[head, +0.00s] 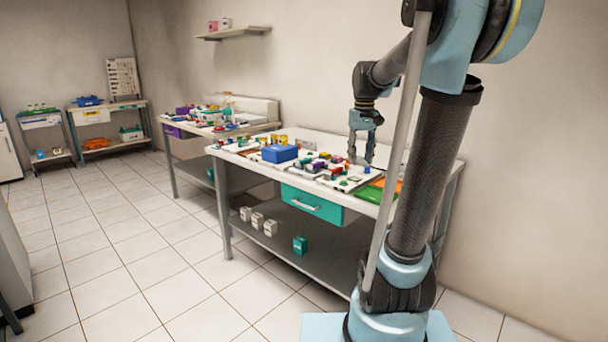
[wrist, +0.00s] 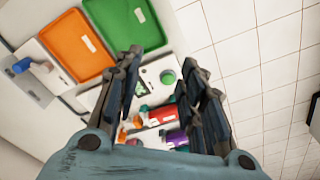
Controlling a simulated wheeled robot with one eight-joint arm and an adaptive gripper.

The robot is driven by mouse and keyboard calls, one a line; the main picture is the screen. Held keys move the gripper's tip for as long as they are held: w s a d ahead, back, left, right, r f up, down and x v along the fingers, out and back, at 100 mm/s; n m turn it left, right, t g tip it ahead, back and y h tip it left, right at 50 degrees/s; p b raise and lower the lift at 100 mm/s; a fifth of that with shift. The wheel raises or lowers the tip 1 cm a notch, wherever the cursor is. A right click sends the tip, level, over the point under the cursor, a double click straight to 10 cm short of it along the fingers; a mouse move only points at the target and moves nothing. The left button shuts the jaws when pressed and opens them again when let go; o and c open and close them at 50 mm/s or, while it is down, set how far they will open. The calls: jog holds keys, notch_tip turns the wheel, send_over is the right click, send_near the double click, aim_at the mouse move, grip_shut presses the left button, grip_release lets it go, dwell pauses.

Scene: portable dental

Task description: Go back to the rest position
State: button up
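My gripper (head: 361,157) hangs from my arm over the right part of the white worktable (head: 405,156), pointing down. In the wrist view my gripper (wrist: 160,60) has its two dark fingers apart, with nothing held between them. Below the fingers lie a red block (wrist: 162,115), a purple piece (wrist: 177,138) and a round green piece (wrist: 168,77). The fingertips look apart from these things; the exact height above the table is hard to tell.
An orange tray (wrist: 72,45) and a green tray (wrist: 123,22) lie side by side on the table. A blue box (head: 280,154) stands further left, above a teal drawer (head: 312,204). Small boxes stand on the lower shelf. The tiled floor (head: 125,240) to the left is clear.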

jog(key=s+f, duration=1)
jog(key=s, duration=0.2)
jog(key=s+f+m+t, duration=0.1)
jog(key=s+f, duration=0.8)
jog(key=s, duration=0.4)
jog(key=shift+s+f+t, duration=0.15)
jog(key=shift+f+t, duration=0.15)
jog(key=shift+f, duration=0.05)
jog(key=shift+w+f, duration=0.2)
jog(key=shift+w, duration=0.2)
jog(key=shift+d, duration=0.1)
